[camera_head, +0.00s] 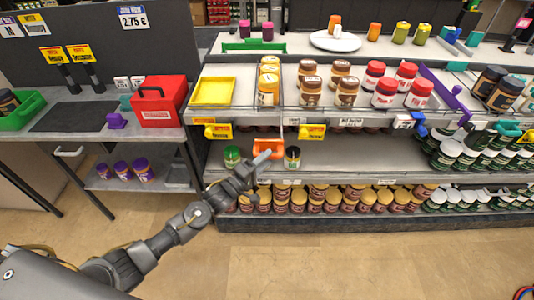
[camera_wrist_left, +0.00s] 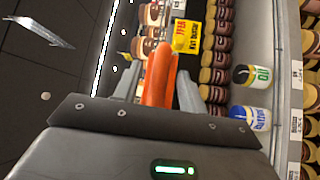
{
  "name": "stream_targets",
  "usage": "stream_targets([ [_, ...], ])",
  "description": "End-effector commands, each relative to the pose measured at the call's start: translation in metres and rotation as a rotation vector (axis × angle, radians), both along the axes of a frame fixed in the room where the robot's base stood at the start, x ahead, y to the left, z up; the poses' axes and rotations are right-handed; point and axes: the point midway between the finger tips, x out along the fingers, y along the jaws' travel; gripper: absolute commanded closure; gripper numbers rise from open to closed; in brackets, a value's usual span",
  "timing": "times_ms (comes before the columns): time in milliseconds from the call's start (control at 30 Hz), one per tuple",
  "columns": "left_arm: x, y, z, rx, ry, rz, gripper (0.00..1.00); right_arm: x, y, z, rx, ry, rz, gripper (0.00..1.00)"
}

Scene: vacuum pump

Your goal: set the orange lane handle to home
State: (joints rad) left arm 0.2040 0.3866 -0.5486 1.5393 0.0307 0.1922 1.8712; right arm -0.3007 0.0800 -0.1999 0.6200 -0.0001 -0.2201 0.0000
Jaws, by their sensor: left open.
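The orange lane handle (camera_head: 268,146) sits at the front of the shelf, below the yellow tray, between a green-lidded jar and a black-lidded jar. My left gripper (camera_head: 261,158) reaches up to it from below left and partly covers it in the head view. In the left wrist view the orange handle (camera_wrist_left: 158,80) stands long and upright in the picture between the two grey fingers. The fingers are open, one on each side of it. Whether either finger touches it cannot be told. My right gripper is not in view.
A green-lidded jar (camera_head: 232,156) and a black-lidded jar (camera_head: 292,157) stand close on either side of my left gripper. The shelf edge with yellow price tags (camera_head: 311,131) runs just above. Brown jars (camera_head: 297,200) fill the shelf below. The floor in front is clear.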

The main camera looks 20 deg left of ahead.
Motion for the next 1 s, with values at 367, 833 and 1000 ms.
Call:
stream_targets([
  [367, 0.020, -0.013, 0.003, 0.000, 0.000, -0.001, 0.59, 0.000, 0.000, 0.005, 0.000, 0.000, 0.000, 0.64],
  [833, 0.020, -0.012, 0.003, 0.000, 0.000, 0.000, 0.98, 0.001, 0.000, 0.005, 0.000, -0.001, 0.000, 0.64],
  [1000, 0.020, -0.012, 0.003, 0.000, 0.000, 0.000, 1.00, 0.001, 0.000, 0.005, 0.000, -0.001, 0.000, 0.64],
])
